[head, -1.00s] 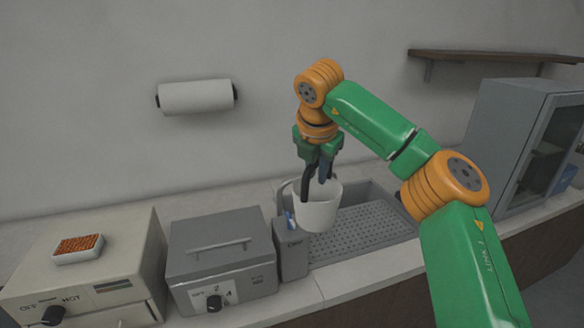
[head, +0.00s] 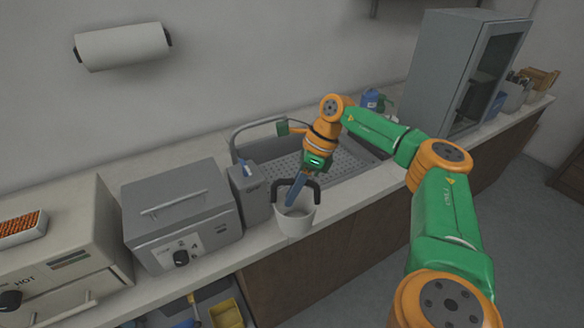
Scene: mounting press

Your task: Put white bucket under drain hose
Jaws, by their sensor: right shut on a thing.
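The white bucket (head: 294,221) hangs upright in my right gripper (head: 293,198), just in front of the counter's front edge near the sink. The gripper's blue-grey fingers reach down at the bucket's mouth, beside a black arched part that could be its handle. Exactly where the fingers grip is hard to tell. I cannot clearly make out a drain hose. My left gripper is out of view.
The grey sink with a perforated tray (head: 345,165) lies behind the bucket. A grey box (head: 250,195) and grey oven-like unit (head: 180,215) stand left. An open lower shelf holds a yellow bin (head: 227,313). The floor to the right is clear.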

